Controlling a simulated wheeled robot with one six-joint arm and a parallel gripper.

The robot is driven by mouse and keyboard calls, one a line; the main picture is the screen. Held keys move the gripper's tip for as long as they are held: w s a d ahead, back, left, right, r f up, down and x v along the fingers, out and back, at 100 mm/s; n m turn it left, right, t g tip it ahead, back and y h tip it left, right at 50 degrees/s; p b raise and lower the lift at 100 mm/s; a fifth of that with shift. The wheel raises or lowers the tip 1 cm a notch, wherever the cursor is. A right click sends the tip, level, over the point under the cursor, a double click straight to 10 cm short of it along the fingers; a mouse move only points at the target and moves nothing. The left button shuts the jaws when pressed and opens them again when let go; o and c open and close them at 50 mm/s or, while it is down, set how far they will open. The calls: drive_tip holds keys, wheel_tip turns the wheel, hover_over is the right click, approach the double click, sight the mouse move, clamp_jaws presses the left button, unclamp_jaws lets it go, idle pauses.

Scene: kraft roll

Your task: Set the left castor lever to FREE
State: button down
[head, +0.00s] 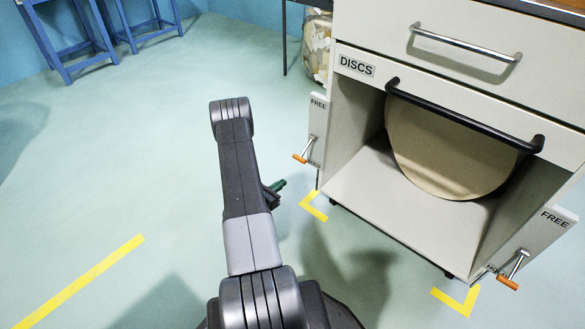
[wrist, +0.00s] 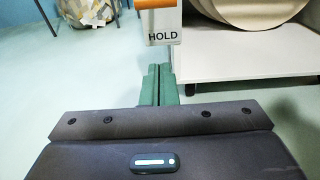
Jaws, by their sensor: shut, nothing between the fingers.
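The left castor lever (head: 304,151) has a metal arm and an orange grip, on a pale plate marked FREE at the top and HOLD at the bottom. It points down to the HOLD end. In the wrist view its orange grip (wrist: 156,4) shows at the top edge, just above the word HOLD. My gripper (wrist: 160,70) has green fingers, shut and empty, just below the HOLD plate (wrist: 164,38) and apart from the grip. In the head view my gripper (head: 279,185) is low, left of the cabinet's front corner, partly hidden by my arm.
The cabinet (head: 345,200) has a DISCS compartment holding a large tan disc (head: 445,150), with a black bar handle (head: 465,118) above. The right castor lever (head: 514,268) also points down toward HOLD. Yellow floor marks (head: 314,207) lie at the corners.

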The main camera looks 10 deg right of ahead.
sight(306, 148)
drive_tip(key=b+x, duration=0.3)
drive_tip(key=x, duration=0.7)
drive_tip(key=shift+s+a+r+b, duration=0.15)
drive_tip(key=shift+r+b, duration=0.1)
drive_tip(key=shift+r, duration=0.75)
drive_tip(key=shift+s+a+r+b, duration=0.1)
drive_tip(key=shift+r+b, duration=0.15)
drive_tip(key=shift+r, duration=0.75)
drive_tip(key=shift+s+a+r+y+p, duration=0.1)
drive_tip(key=shift+a+r+y+p, duration=0.15)
drive_tip(key=shift+r+y+p, duration=0.25)
